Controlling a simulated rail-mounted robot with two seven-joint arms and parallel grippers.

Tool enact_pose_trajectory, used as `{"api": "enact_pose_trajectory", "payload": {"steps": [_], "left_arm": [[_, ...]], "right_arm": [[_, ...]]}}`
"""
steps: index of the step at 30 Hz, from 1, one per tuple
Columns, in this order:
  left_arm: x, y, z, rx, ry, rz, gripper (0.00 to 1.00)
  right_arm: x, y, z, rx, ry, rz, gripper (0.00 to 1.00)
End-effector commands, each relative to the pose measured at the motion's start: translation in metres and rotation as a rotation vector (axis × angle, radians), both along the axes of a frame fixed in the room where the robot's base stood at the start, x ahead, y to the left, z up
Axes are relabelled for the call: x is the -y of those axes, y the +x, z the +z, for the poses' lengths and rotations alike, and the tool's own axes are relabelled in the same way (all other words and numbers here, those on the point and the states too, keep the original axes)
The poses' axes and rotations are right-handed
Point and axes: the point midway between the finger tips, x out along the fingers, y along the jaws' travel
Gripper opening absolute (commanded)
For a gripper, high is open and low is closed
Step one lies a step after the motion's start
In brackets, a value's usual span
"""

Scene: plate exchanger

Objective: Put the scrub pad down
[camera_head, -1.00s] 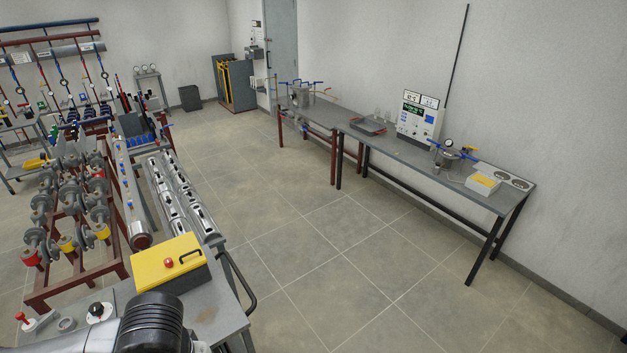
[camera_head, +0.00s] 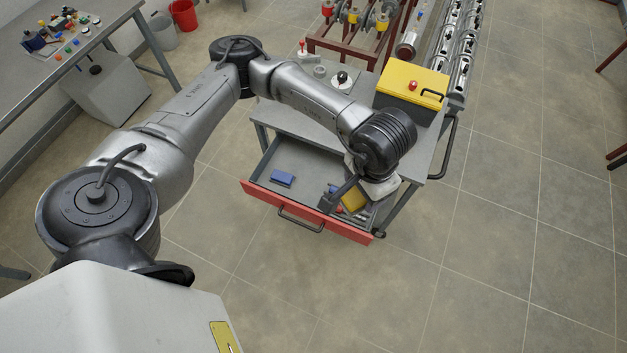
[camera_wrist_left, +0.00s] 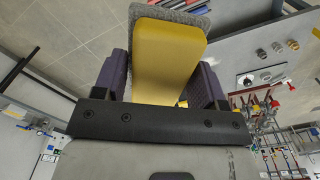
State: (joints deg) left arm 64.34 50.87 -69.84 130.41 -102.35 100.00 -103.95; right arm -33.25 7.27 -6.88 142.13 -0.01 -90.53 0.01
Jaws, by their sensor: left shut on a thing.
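The scrub pad, a yellow block with a grey rough face, is between the two fingers of my left gripper (camera_wrist_left: 162,65) in the left wrist view (camera_wrist_left: 168,55). In the head view the yellow pad (camera_head: 354,201) shows over the right part of an open, red-fronted drawer (camera_head: 300,217). My left gripper (camera_head: 343,200) is there, shut on the pad and partly hidden by my wrist. I cannot tell whether the pad touches the drawer floor. My right gripper is not in view.
A blue block (camera_head: 283,178) lies in the drawer's left part. Small red and blue items are partly hidden beside the gripper. The cart top (camera_head: 318,128) above carries a yellow-lidded box (camera_head: 411,84). Open floor lies in front and right.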

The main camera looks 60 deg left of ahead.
Motion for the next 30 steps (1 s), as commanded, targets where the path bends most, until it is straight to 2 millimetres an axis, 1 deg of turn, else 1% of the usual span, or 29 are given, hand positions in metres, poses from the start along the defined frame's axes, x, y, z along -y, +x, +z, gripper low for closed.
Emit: {"api": "enact_pose_trajectory", "payload": {"steps": [1, 3, 8, 9, 14, 15, 17, 21, 23, 24, 26, 30], "left_arm": [[-0.002, -0.005, -0.036, -0.004, 0.0, 0.002, 0.41], [-0.004, -0.01, -0.062, -0.003, 0.0, 0.008, 0.41], [-0.009, -0.019, -0.119, -0.004, -0.001, 0.026, 0.41], [-0.011, -0.021, -0.133, -0.002, 0.0, 0.033, 0.41], [-0.02, -0.027, -0.189, -0.003, 0.001, 0.071, 0.41], [-0.022, -0.028, -0.203, -0.004, 0.0, 0.081, 0.41], [-0.026, -0.029, -0.224, -0.002, 0.0, 0.1, 0.41], [-0.037, -0.029, -0.273, -0.003, 0.001, 0.149, 0.41], [-0.043, -0.029, -0.295, -0.003, 0.001, 0.173, 0.41], [-0.047, -0.028, -0.309, -0.003, 0.002, 0.19, 0.41], [-0.053, -0.027, -0.33, -0.003, 0.002, 0.217, 0.41], [-0.07, -0.021, -0.381, -0.002, 0.002, 0.291, 0.41]], "right_arm": [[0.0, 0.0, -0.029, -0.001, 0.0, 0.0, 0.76], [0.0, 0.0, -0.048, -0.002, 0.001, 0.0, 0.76], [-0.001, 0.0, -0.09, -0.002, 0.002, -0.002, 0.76], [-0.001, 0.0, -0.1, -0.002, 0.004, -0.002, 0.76], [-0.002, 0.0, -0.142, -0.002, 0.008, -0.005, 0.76], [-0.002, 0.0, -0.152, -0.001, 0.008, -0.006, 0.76], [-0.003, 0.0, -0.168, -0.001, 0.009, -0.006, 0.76], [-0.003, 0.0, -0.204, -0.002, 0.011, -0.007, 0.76], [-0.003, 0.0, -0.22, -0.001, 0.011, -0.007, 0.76], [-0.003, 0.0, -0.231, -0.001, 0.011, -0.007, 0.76], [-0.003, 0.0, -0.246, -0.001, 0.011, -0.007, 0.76], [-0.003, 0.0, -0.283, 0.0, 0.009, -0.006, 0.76]]}}
